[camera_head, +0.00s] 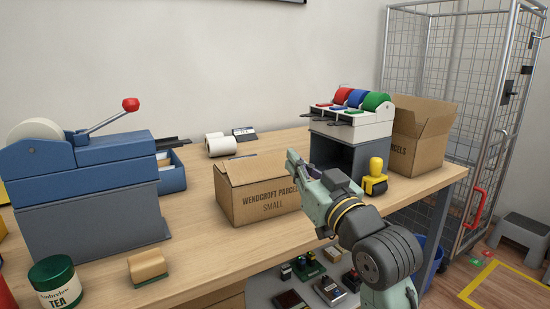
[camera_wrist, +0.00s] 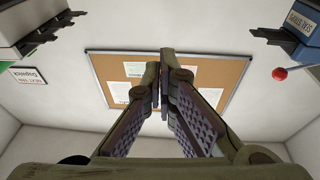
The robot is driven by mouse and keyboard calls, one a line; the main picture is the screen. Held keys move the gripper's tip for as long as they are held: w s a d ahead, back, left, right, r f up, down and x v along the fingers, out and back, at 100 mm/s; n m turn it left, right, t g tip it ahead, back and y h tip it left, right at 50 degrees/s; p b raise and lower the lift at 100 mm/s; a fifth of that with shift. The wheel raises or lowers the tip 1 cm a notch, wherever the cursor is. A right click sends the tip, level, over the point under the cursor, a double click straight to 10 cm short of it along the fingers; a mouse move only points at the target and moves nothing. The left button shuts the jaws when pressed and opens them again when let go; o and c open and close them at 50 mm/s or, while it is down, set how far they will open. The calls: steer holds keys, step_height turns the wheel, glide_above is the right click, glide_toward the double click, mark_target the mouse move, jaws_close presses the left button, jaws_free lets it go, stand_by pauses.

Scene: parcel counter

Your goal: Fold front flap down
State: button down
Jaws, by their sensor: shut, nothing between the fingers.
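The brown carton (camera_head: 262,204) marked "Wendcroft Parcels Small" stands on the wooden counter in the middle of the head view. Its lettered front face is toward me. Cardboard shows along its top, but I cannot tell clearly how each flap lies. My gripper (camera_head: 292,160) is at the carton's upper right, and part of my arm covers the carton's right end. I cannot tell whether the fingers touch the cardboard. In the wrist view, the two fingers (camera_wrist: 164,72) are together with nothing between them. The carton does not show there.
A blue machine with a red-knobbed lever (camera_head: 85,175) stands left. A tape dispenser (camera_head: 350,120) on a grey stand, a yellow-handled stamp (camera_head: 375,178) and another open carton (camera_head: 422,135) are right. A tea tin (camera_head: 55,282) and wooden block (camera_head: 148,267) sit in front.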

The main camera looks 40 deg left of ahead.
step_height(320, 180, up, 2)
steer(key=p, duration=0.3)
glide_above(271, 168)
steer(key=r+v, duration=0.1)
steer(key=v, duration=0.2)
steer(key=a+f, duration=0.1)
steer(key=w+a+f, duration=0.1)
steer(key=shift+f, duration=0.4)
steer(key=shift+w+a+f, duration=0.1)
steer(key=shift+a+f, duration=0.2)
steer(key=shift+f, duration=0.2)
steer(key=shift+p, duration=0.3)
